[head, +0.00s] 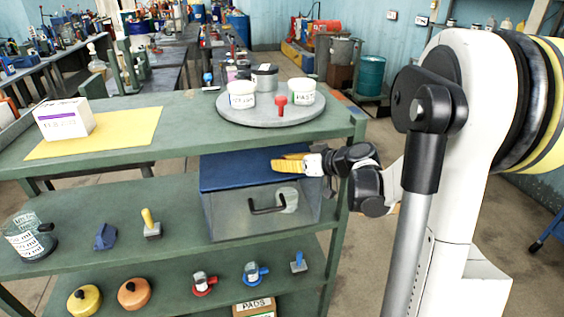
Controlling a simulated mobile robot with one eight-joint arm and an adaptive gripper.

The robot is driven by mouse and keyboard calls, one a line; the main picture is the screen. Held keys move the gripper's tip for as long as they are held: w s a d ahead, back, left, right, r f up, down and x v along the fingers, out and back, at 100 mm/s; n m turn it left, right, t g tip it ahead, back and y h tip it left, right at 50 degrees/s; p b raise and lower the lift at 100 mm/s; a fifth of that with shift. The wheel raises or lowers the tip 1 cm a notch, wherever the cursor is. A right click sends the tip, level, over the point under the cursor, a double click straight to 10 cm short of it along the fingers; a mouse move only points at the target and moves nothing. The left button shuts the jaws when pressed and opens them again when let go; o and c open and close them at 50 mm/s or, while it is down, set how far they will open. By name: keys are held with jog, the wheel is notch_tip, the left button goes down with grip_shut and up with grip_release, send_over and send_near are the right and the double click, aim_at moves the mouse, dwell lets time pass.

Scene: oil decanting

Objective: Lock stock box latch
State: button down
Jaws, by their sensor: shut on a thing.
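The stock box (232,213) is a clear grey box with a blue lid (235,170) and a black front handle (267,206). It stands on the middle shelf under the bench top, and its lid looks down. A pale jar (287,200) shows inside it. My gripper (287,163), with yellow fingers, comes in from the right and lies at the lid's right part. It is shut, its fingers close together. The latch itself is not clearly visible; the fingers hide what they hold, and I cannot tell whether it is locked.
The bench top (190,125) is close above my gripper, with a round grey turntable (270,116) bearing white tubs and a red tool. A green bench leg (343,205) stands near my wrist. Brushes and a measuring jug (28,238) share the middle shelf.

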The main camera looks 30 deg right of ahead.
jog(key=c, duration=1.1)
grip_release()
jog(key=shift+c, duration=0.2)
jog(key=shift+s, duration=0.1)
jog(key=v, duration=1.2)
jog(key=shift+r, duration=0.1)
